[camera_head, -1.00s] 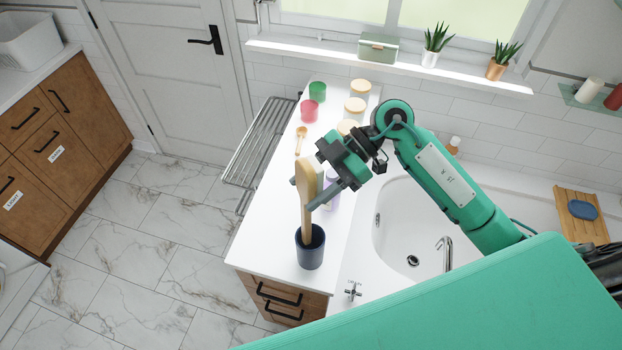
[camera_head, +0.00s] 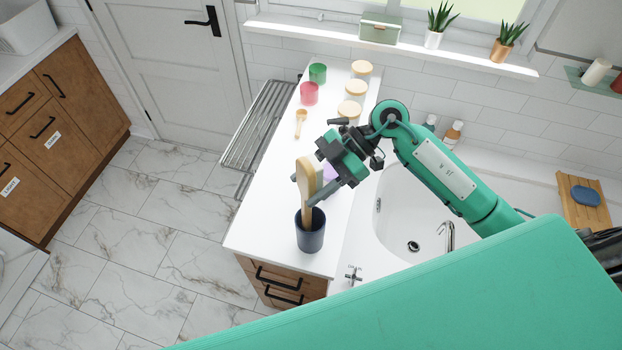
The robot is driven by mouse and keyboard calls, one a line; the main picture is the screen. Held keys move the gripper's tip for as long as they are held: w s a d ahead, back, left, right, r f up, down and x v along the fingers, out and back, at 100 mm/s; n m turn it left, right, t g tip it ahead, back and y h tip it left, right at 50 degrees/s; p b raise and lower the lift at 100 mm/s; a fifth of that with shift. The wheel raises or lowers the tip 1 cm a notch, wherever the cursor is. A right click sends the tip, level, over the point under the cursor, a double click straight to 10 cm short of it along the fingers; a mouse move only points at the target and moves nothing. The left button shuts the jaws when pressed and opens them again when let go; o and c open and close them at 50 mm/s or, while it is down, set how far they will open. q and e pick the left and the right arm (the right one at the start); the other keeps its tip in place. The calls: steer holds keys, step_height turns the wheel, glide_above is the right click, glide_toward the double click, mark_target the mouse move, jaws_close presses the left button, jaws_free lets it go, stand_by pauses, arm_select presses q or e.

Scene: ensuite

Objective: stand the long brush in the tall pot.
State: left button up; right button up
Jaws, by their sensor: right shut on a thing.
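The long brush (camera_head: 306,185) is pale wood and stands nearly upright. Its lower end is inside the mouth of the tall dark navy pot (camera_head: 310,238), which stands on the white counter near its front end. How deep the brush reaches is hidden by the pot wall. My right gripper (camera_head: 304,191) is shut on the long brush, above the pot's rim, with its arm coming in from the right. My left gripper is not in view.
A purple item (camera_head: 329,173) is partly hidden behind my right gripper. A basin (camera_head: 405,215) lies right; a towel rack (camera_head: 257,128) left.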

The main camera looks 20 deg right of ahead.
steer(key=o, duration=1.2)
steer(key=shift+w+d+r+b, duration=0.1)
steer(key=shift+d+r+b, duration=0.05)
steer(key=shift+d+b, duration=0.3)
steer(key=b+v, duration=0.4)
steer(key=v, duration=0.9)
steer(key=shift+a+r+b, duration=0.1)
steer(key=shift+r+b, duration=0.05)
steer(key=shift+b, duration=0.25)
